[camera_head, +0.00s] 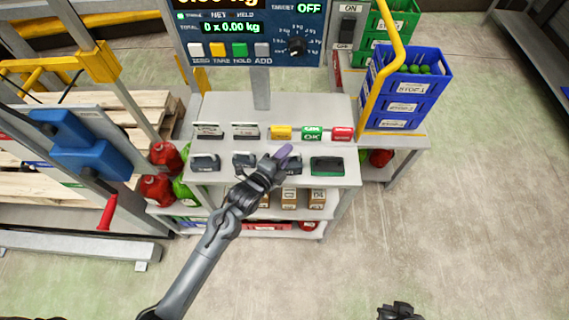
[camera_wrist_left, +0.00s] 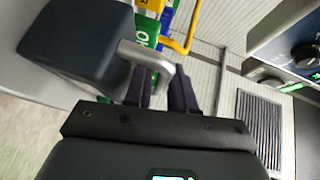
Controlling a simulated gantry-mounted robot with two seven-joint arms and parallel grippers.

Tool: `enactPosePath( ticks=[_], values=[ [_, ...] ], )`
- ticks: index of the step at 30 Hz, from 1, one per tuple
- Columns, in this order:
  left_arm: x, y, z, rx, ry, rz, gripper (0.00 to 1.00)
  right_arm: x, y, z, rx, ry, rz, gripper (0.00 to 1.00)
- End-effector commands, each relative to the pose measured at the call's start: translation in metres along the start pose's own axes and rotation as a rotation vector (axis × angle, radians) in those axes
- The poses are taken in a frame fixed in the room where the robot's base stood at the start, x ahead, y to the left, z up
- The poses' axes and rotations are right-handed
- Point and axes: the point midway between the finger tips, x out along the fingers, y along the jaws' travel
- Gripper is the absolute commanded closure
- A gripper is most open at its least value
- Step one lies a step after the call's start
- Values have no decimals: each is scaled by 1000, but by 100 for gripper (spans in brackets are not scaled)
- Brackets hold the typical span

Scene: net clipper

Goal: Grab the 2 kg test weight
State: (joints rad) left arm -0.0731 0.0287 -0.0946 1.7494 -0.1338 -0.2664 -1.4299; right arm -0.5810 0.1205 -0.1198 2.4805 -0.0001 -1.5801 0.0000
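Several dark block weights stand in the front row on a grey bench (camera_head: 270,180). Their markings are too small to read, so I cannot tell which is 2 kg. My left gripper (camera_head: 284,152) is over the front row and partly hides a dark weight (camera_head: 291,167). In the left wrist view, a dark block with a silver handle (camera_wrist_left: 146,55) is close by. The fingers of the left gripper (camera_wrist_left: 160,85) are a little apart at the handle's near end; I cannot tell whether they grip it. My right gripper (camera_head: 400,311) is at the bottom edge, its fingers unclear.
Label plates and yellow, green and red blocks (camera_head: 312,133) stand behind the weights. A scale display (camera_head: 250,30) rises at the back. Blue crates (camera_head: 405,95) and a yellow rail stand at the right. Red and green containers (camera_head: 165,155) are at the left.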

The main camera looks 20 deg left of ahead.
Motion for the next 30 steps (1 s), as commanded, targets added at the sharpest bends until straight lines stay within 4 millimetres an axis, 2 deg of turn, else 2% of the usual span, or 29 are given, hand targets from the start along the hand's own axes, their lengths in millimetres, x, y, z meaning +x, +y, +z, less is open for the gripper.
enactPosePath(
  ticks=[2,7,8,30],
  values=[
    [0,0,0,0,0,0,76,0,0,0,2,0,-1,100],
    [0,0,0,0,0,0,99,0,-1,0,3,0,-3,100],
    [0,0,0,0,0,0,100,0,-1,0,4,0,-3,100],
    [0,0,0,0,0,0,100,0,0,0,-3,-1,2,100]
  ],
)
